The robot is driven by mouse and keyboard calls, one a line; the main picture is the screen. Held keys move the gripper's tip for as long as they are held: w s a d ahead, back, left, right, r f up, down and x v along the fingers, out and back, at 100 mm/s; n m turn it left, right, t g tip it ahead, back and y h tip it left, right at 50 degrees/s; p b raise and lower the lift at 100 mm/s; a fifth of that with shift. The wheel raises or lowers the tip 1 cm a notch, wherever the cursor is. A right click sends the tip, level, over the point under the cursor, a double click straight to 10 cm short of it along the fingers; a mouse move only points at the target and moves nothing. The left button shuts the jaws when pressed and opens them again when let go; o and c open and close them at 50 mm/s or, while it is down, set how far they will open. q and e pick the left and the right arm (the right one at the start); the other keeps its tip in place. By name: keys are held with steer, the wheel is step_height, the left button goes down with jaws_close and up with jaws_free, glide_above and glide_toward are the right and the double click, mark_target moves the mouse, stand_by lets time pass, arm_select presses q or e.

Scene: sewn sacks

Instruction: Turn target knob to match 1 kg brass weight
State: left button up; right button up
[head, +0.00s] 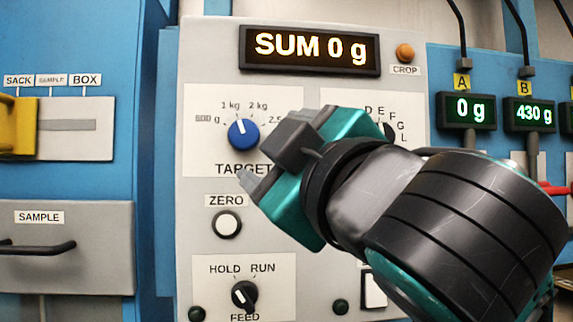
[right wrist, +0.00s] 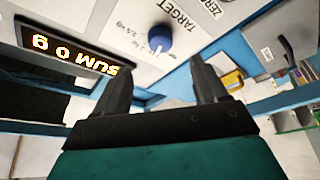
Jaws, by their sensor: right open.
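The blue TARGET knob (head: 243,134) sits on the grey panel, ringed by marks that include 1 kg and 2 kg. Its white pointer mark seems to point up, slightly left, near 1 kg; the exact angle is hard to tell. My right gripper (head: 268,165) is open and empty, just right of and below the knob in the head view. In the right wrist view the knob (right wrist: 160,39) stands beyond the gap between my right fingertips (right wrist: 160,66), apart from them. No brass weight shows. My left gripper is not in view.
The display (head: 310,49) reads SUM 0 g. The white ZERO button (head: 227,224) and black FEED knob (head: 244,295) are below. A lettered dial (head: 390,131) is partly hidden by my right arm. Displays A (head: 468,109) and B (head: 529,114) read 0 g and 430 g.

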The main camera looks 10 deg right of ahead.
steer(key=v, duration=0.2)
steer(key=shift+s, duration=0.35)
steer(key=shift+f, duration=0.1)
steer(key=w+d+f+m+g+h, duration=0.1)
steer(key=w+d+f+m+g, duration=0.15)
steer(key=f, duration=0.85)
steer(key=w+d+f+m+g+h, duration=0.1)
steer(key=d+f+m+g+h, duration=0.15)
steer(key=f, duration=0.75)
steer(key=w+d+f+m+g, duration=0.2)
steer(key=d+f+m+g, duration=0.1)
steer(key=f, duration=0.8)
steer(key=s+d+f+m+g+h, duration=0.15)
steer(key=s+d+f+g, duration=0.25)
steer(key=s+f, duration=0.7)
steer(key=s+d+f+m+g+h, duration=0.1)
steer(key=s+d+f+m+g, duration=0.25)
steer(key=s+f, duration=0.8)
steer(key=w+a+f+n+t+y+p, duration=0.1)
steer(key=w+a+f+t+p, duration=0.1)
steer(key=w+f+t, duration=0.4)
steer(key=w+f+p, duration=0.1)
steer(key=w+f, duration=0.1)
steer(key=w, duration=0.2)
steer(key=shift+w+a+n+y, duration=0.15)
steer(key=shift+a+n+y, duration=0.05)
steer(key=shift+n+y, duration=0.1)
